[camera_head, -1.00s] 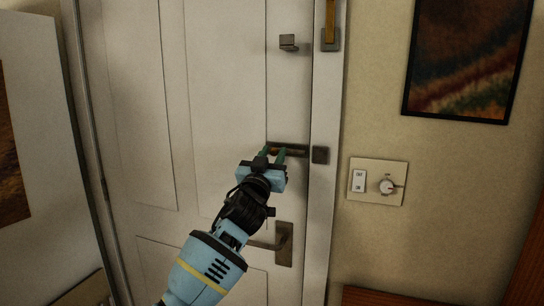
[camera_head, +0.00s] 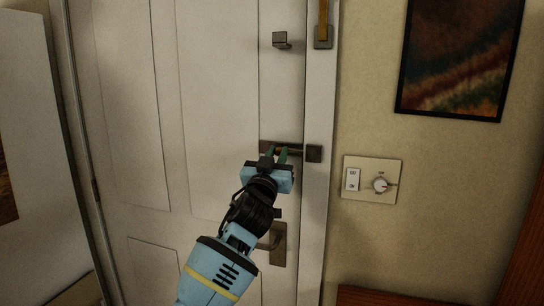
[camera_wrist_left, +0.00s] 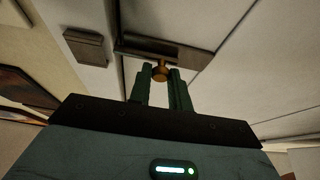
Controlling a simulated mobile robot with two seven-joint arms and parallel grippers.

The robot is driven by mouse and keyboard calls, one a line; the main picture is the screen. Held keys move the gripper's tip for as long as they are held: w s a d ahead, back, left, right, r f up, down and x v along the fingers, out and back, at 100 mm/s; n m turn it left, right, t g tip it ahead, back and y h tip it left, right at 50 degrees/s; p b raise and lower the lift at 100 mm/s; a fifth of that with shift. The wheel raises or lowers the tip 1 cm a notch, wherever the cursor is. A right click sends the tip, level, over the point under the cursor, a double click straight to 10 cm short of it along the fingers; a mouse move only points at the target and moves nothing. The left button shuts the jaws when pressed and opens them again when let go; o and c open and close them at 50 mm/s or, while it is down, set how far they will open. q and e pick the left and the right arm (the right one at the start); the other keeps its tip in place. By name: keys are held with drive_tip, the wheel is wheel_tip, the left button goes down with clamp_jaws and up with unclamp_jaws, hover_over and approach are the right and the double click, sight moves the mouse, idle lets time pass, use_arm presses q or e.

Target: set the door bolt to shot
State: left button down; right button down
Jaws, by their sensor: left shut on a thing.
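The door bolt (camera_head: 266,145) is a dark, flat bar-like fitting on the white door, near its right edge. Its square dark keeper (camera_head: 314,153) sits on the frame to the right. My left gripper (camera_head: 275,156) has its green fingers at the bolt. In the left wrist view a brass knob (camera_wrist_left: 160,72) stands between the fingertips (camera_wrist_left: 161,80), which are shut on it. The knob is near the middle of the bolt plate (camera_wrist_left: 190,55), and the keeper (camera_wrist_left: 86,46) is to the left. My right gripper is not in view.
A lever handle (camera_head: 278,243) is below the bolt, partly behind my arm. A small square knob (camera_head: 282,40) and a brass-and-dark fitting (camera_head: 323,25) are above. A switch plate with a dial (camera_head: 371,178) and a picture (camera_head: 462,55) are on the right wall.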

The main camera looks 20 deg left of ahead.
use_arm(q)
drive_tip(key=c, duration=1.7)
unclamp_jaws()
drive_tip(key=shift+d, duration=0.25)
drive_tip(key=o, duration=0.4)
drive_tip(key=shift+d, duration=0.1)
drive_tip(key=shift+s+f, duration=0.1)
drive_tip(key=shift+s, duration=0.05)
drive_tip(key=v, duration=0.7)
drive_tip(key=shift+s+f, duration=0.1)
drive_tip(key=shift+s, duration=0.15)
drive_tip(key=shift+f, duration=0.1)
